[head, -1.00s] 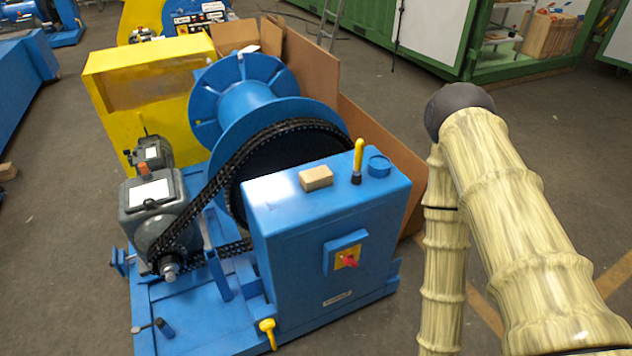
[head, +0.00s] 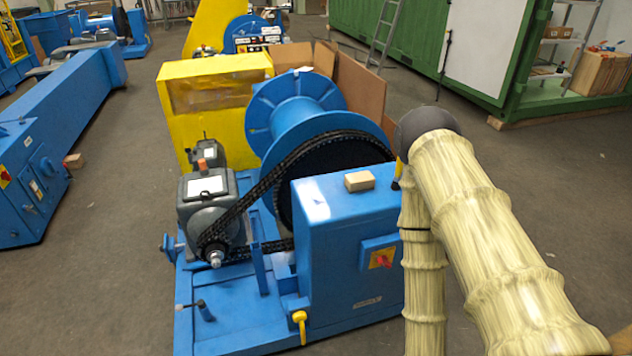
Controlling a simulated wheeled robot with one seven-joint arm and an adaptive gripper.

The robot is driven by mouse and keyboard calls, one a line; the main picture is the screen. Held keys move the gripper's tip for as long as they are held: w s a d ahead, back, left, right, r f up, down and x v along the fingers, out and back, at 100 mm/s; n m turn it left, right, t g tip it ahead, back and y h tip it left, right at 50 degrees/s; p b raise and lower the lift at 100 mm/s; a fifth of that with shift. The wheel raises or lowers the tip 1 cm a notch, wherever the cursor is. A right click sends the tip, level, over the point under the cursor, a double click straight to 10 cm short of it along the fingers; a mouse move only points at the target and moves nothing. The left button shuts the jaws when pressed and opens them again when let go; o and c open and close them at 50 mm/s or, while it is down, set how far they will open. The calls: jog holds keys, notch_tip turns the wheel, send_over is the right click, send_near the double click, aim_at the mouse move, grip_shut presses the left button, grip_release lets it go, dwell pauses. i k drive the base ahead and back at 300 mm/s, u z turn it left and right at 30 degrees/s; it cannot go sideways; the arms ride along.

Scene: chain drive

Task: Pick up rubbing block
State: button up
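The rubbing block (head: 359,181) is a small tan block lying flat on top of the blue cabinet (head: 338,222), near its back edge. Nothing touches it apart from the cabinet top. My arm comes in from the lower right and covers the right part of the cabinet. My gripper is not visible in the head view.
A yellow-handled tool (head: 397,171) stands on the cabinet top, partly hidden by my arm. Left of the cabinet are a black chain (head: 262,187), a blue drum (head: 297,117) and a grey motor (head: 209,215). A yellow-handled lever (head: 300,322) sticks out low in front.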

aim_at(365, 180)
jog(key=u, duration=0.45)
jog(key=i, duration=0.85)
jog(key=z, duration=0.65)
